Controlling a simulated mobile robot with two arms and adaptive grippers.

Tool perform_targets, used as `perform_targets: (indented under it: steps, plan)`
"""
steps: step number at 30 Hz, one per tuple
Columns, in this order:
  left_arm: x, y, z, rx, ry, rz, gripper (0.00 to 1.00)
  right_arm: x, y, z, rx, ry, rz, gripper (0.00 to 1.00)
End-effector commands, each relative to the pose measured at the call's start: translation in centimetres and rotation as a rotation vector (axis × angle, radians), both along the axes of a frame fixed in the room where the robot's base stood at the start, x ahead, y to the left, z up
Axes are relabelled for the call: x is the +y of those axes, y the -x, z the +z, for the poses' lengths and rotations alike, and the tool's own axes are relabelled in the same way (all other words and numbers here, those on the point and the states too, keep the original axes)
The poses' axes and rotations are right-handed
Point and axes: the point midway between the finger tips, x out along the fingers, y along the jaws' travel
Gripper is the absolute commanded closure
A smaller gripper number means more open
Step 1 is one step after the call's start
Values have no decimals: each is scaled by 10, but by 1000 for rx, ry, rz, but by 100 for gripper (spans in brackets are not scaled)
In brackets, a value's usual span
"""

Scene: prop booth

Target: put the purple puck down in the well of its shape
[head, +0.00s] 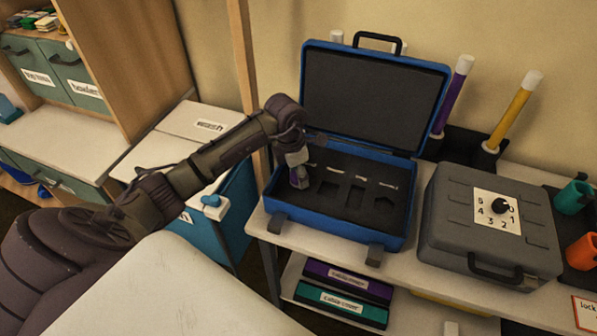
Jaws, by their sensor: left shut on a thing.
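A blue case (333,228) stands open on the white bench, its lid tilted back. Its dark foam holds a row of wells, among them a squarish well (328,190), a narrow rectangular well (355,197) and a many-sided well (383,205). Small pale labels lie behind the wells. My left gripper (299,178) points down into the left end of the case and is shut on the purple puck (302,184), of which only a little shows. The gripper hides the foam under it, so I cannot tell whether the puck touches it. My right gripper is out of view.
A grey case with a numbered dial (490,232) stands right of the blue case. Purple (454,95) and yellow (511,112) tubes stand behind. Teal (574,199) and orange (582,251) cups are at far right. The raised lid (374,98) bounds the back.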

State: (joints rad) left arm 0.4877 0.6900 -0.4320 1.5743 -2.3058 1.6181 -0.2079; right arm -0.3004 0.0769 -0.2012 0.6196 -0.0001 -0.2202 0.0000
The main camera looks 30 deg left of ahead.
Motion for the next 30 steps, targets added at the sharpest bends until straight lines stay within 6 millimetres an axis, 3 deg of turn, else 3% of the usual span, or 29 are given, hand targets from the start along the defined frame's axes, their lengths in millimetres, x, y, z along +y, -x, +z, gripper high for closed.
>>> perform_targets:
  steps: [16,17,21,30]
  plan:
    - [-1,1,-14,3,-1,-1,86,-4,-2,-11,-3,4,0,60]
    - [-1,1,-15,4,-1,-1,46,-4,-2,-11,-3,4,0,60]
    - [-1,2,-16,8,0,-2,24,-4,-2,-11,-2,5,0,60]
    - [0,1,-14,6,-1,0,24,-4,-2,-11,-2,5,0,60]
